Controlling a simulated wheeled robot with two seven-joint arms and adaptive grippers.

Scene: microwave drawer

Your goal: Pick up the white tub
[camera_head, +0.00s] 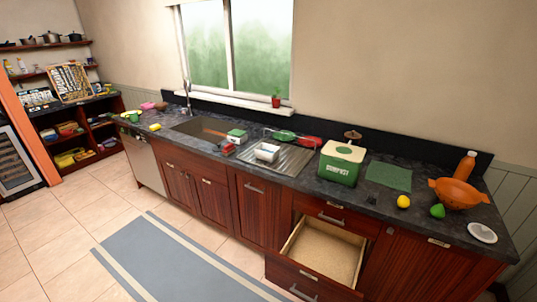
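A small white tub-like container (267,152) sits on the metal draining board (285,160) right of the sink. It is too small to tell whether it is upright or on its side. A green compost bin with a white lid (341,163) stands on the counter to its right. Neither of my grippers shows in the head view.
An open, empty-looking drawer (325,250) juts out below the counter. A colander (458,193), an orange bottle (465,165), a lemon (403,201), a lime (437,211) and a white disc (482,232) are at the right. A grey rug (185,262) covers clear floor.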

